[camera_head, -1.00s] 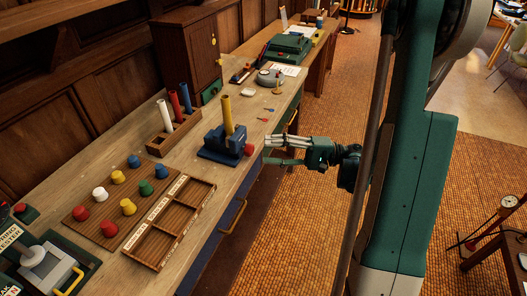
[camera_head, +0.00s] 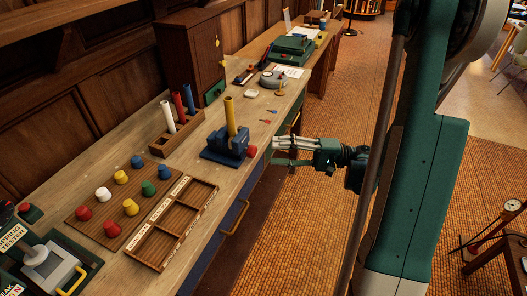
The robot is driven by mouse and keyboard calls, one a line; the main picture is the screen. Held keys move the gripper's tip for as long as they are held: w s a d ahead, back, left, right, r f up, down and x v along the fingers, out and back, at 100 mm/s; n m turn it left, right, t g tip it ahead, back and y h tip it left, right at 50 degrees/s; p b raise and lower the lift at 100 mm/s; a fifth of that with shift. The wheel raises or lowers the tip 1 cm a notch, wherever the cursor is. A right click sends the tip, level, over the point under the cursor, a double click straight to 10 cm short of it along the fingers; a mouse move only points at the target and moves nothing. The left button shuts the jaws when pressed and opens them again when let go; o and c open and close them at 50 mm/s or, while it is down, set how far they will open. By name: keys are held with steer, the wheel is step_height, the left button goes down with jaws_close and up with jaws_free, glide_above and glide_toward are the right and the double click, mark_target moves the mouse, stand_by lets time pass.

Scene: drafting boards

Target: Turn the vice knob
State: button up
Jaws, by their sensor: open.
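The blue vice (camera_head: 222,149) stands on the bench and holds an upright yellow tube (camera_head: 230,114). Its red knob (camera_head: 251,151) faces the bench's front edge, on the vice's right side. My gripper (camera_head: 274,152) is just right of the knob, beyond the bench edge, with its fingers pointing left at the knob. The fingers are apart and hold nothing. The fingertips appear close to the knob; whether they touch or flank it I cannot tell.
A pegboard (camera_head: 97,224) with coloured knobs and a compartment tray (camera_head: 206,186) lie at lower left. Small red and blue items (camera_head: 265,121) lie beyond the vice. Open floor lies right of the bench.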

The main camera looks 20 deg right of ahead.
mark_target(255, 151)
steer(key=r+n+h+p, duration=0.1)
steer(key=n+h, duration=0.1)
steer(key=n, duration=0.2)
steer(key=s+a+r+n+t+h+p, duration=0.1)
steer(key=n+h+p, duration=0.1)
steer(key=n, duration=0.3)
steer(key=s+a+r+n+h+p, duration=0.1)
steer(key=r+n+h+p, duration=0.1)
steer(key=n, duration=0.2)
steer(key=shift+t+h, duration=0.3)
steer(key=shift+w, duration=0.1)
steer(key=shift+b+x, duration=0.75)
steer(key=shift+x, duration=3.15)
steer(key=shift+c, duration=0.2)
steer(key=c, duration=0.9)
